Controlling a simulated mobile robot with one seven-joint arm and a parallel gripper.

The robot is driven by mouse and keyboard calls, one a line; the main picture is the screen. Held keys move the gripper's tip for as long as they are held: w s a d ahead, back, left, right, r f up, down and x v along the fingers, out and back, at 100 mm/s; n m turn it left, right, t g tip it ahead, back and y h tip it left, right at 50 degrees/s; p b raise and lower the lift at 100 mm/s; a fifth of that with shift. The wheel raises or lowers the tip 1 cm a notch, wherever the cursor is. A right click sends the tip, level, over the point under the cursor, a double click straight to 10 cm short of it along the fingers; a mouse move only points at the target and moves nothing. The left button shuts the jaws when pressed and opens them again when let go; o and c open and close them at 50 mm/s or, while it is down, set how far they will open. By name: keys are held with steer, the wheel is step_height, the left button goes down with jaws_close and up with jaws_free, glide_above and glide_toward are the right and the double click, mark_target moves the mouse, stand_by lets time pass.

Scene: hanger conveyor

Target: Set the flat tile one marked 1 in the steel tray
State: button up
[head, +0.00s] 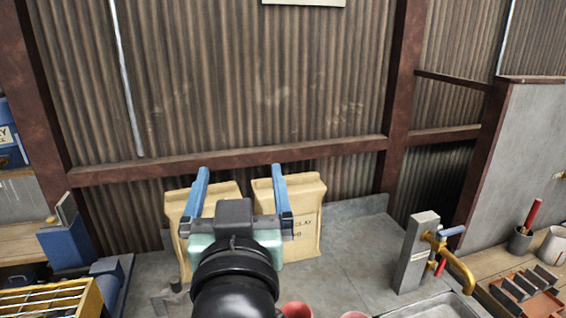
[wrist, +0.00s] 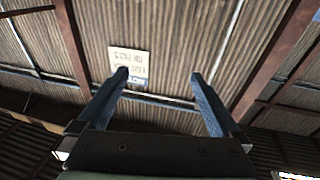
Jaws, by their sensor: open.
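My gripper (head: 239,168) is open and empty, its two blue fingers raised in front of the corrugated wall. The wrist view also shows the open fingers (wrist: 159,74), with only wall, beams and a sign beyond them. I cannot make out a tile marked 1 in either view. Several dark flat pieces (head: 526,291) sit in a reddish-brown rack (head: 490,294) at the lower right, too small to read. A grey metal basin (head: 438,308) shows in part at the bottom edge below the tap; I cannot tell if it is the steel tray.
Two tan clay bags (head: 308,240) stand against the wall behind my gripper. A brass tap (head: 458,270) on a grey post (head: 415,252) rises right of them. Red cups (head: 297,310) stand at the bottom edge. A yellow wire-topped box (head: 50,300) is at lower left. Some grey counter (head: 350,262) is clear.

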steer(key=s+d+r+t+h, duration=0.1)
steer(key=s+r+t, duration=0.3)
steer(key=r, duration=0.6)
steer(key=s+d+r+m+t+h, duration=0.1)
steer(key=s+d+r+t, duration=0.3)
steer(key=s+r, duration=0.4)
step_height(320, 180, up, 2)
steer(key=shift+d+r, duration=0.15)
steer(key=shift+d, duration=0.05)
